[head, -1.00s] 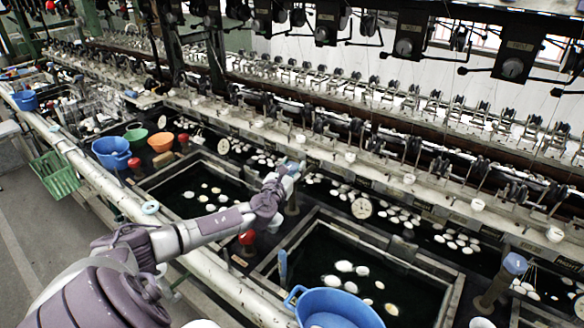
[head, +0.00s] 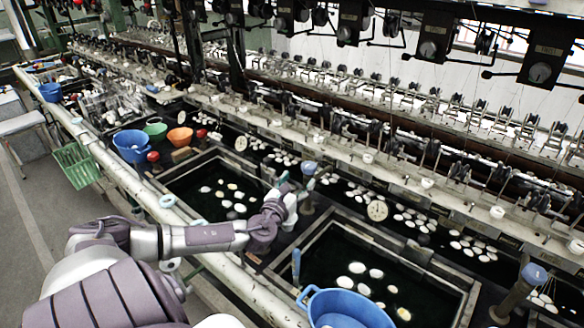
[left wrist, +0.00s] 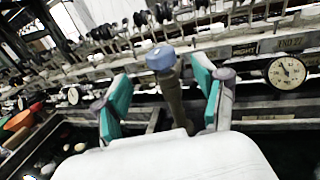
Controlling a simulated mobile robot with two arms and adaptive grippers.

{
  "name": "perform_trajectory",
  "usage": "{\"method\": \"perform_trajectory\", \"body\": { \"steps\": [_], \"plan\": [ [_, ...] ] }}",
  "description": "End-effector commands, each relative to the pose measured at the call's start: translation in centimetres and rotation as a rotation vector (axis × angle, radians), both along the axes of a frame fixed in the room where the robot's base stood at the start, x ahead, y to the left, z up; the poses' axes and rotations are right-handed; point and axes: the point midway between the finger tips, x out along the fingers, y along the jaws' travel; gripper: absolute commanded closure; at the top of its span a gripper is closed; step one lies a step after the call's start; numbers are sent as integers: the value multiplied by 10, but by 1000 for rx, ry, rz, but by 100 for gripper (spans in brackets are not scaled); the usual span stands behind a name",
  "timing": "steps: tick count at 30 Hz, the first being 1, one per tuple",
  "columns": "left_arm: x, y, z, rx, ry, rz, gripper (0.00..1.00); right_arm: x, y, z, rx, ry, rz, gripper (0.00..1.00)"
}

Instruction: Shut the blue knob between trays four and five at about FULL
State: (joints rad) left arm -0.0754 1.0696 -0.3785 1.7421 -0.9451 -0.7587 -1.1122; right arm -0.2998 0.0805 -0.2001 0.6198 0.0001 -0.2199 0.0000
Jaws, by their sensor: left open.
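The blue knob (head: 309,168) tops a brown upright post between two dark water trays, on the strip beside the machine. In the left wrist view the blue knob (left wrist: 160,58) stands upright ahead, framed between my fingers. My left gripper (head: 295,192) is open, just to the lower left of the knob in the head view. Its two teal-padded fingers also show in the left wrist view (left wrist: 162,85), spread apart on either side of the post. I cannot tell whether either finger touches it. My right gripper is not in view.
A blue basin (head: 342,310) stands at the near tray's front. Another blue-capped post (head: 533,275) stands at the right. A round white dial (head: 377,210) is on the machine right of the knob. Trays with white cocoons (head: 357,267) lie on both sides.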

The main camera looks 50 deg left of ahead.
Motion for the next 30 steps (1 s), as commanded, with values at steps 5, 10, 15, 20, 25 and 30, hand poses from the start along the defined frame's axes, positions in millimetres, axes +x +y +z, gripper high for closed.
{"method": "perform_trajectory", "body": {
  "steps": [5,10,15,20,25,30],
  "plan": [
    [-24,-9,-1,0,2,-1,29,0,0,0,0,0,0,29],
    [-33,-13,0,0,0,-1,29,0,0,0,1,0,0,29],
    [-35,-13,0,0,-1,0,29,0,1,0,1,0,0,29],
    [-34,-13,0,0,-1,0,29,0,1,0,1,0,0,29],
    [-34,-13,0,0,-1,0,29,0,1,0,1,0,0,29],
    [-35,-13,-1,-7,-1,2,29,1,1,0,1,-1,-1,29]
  ]
}}
